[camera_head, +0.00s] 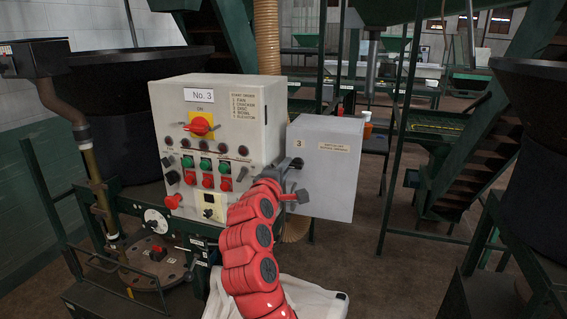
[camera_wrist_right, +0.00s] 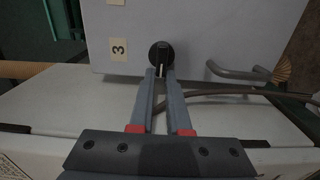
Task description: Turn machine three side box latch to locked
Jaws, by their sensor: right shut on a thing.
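The grey side box (camera_head: 327,180) with a "3" label is mounted at the right of the No. 3 control panel (camera_head: 215,110). Its latch is a round black knob (camera_wrist_right: 161,54) with a pale mark, below the "3" label in the head view. The mark points toward the control panel side in the wrist view. My right gripper (camera_wrist_right: 159,76) is shut on the latch, its two grey fingers close together at the knob's near edge. In the head view my red right arm partly covers this area, with the gripper (camera_head: 288,168) at the box's left side. My left gripper is not in view.
A grey bar handle (camera_wrist_right: 237,74) sits on the box beside the latch. A cable runs close to the fingers. The panel carries several buttons and a red rotary switch (camera_head: 201,125) on yellow. Green railings and stairs (camera_head: 485,150) stand at the right; floor between is clear.

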